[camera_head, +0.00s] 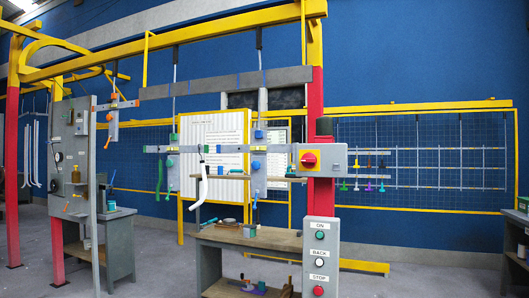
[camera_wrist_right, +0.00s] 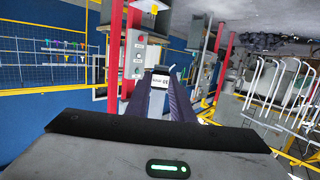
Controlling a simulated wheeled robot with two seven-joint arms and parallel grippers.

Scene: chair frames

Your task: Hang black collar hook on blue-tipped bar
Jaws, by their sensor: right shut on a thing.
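A grid panel at right in the head view carries several small coloured hooks (camera_head: 369,187) on short bars. One hook in its upper row looks dark (camera_head: 368,163); it is too small to tell whether it is the black collar hook. I cannot pick out the blue-tipped bar. My right gripper (camera_wrist_right: 165,92) shows in the right wrist view, its dark fingers pointing away from the camera. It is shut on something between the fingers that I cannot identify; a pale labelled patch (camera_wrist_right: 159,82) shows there. Neither gripper is in the head view.
A red-and-yellow post (camera_head: 321,100) carries a button box (camera_head: 320,262) and a red switch (camera_head: 309,158). A workbench (camera_head: 262,237) stands below the overhead rail. A white bent tube (camera_head: 201,184) hangs there. White frames (camera_wrist_right: 285,85) stand at right in the wrist view.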

